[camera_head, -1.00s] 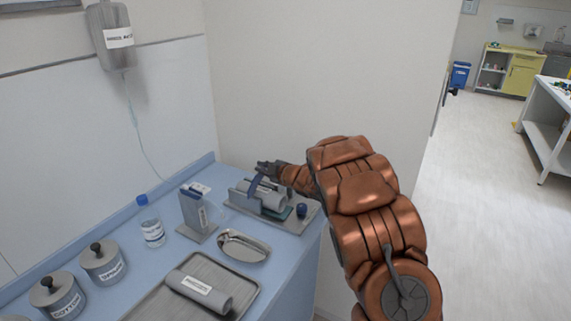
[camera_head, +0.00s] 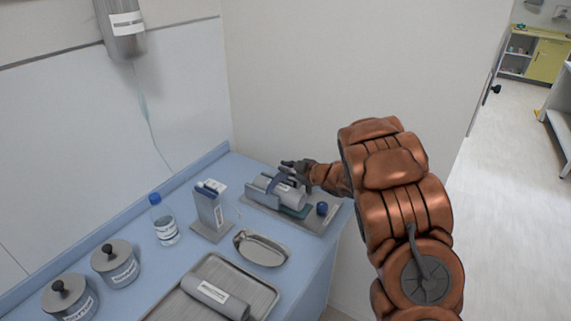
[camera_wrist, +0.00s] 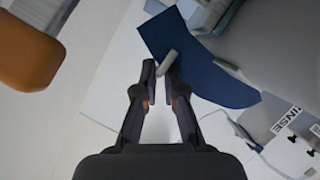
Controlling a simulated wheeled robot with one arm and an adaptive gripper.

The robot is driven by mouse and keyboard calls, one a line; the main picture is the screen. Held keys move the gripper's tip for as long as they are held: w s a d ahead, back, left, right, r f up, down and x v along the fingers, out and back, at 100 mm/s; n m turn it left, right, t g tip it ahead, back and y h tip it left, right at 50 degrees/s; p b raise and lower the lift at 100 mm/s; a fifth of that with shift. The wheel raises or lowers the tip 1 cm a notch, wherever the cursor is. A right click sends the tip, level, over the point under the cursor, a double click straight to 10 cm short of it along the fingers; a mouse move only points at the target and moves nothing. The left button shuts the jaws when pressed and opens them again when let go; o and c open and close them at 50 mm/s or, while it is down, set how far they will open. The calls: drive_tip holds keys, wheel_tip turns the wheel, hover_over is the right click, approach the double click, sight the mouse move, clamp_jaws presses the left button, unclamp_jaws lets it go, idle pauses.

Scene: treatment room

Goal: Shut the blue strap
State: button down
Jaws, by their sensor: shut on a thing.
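The blue strap (camera_head: 272,183) rises from a holder that carries a grey cylinder (camera_head: 289,193), on the blue counter against the wall. In the wrist view the strap (camera_wrist: 205,68) is a wide dark blue band, with a small grey peg (camera_wrist: 168,60) at its near edge. My gripper (camera_head: 288,166) is above the cylinder, at the strap's upper end. In the wrist view my gripper (camera_wrist: 161,77) has its fingertips close together at the peg, shut on the strap's end. The exact contact is partly hidden by the fingers.
The holder's grey base (camera_head: 318,224) bears a blue knob (camera_head: 322,208). Nearby are a labelled box on a stand (camera_head: 210,208), a kidney dish (camera_head: 262,250), a bottle (camera_head: 165,225), lidded jars (camera_head: 116,265) and a tray (camera_head: 262,292). A wall stands close behind.

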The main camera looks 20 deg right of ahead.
drive_tip(key=shift+w+d+r, duration=0.2)
drive_tip(key=shift+d+r, duration=0.15)
drive_tip(key=c, duration=1.4)
unclamp_jaws()
drive_tip(key=shift+d+f, duration=0.1)
drive_tip(key=shift+f, duration=0.1)
drive_tip(key=shift+o, duration=0.5)
drive_tip(key=shift+f, duration=0.25)
drive_tip(key=shift+s+f, duration=0.1)
drive_tip(key=shift+s, duration=0.1)
drive_tip(key=v, duration=1.1)
drive_tip(key=shift+s+r, duration=0.3)
drive_tip(key=shift+r, duration=0.05)
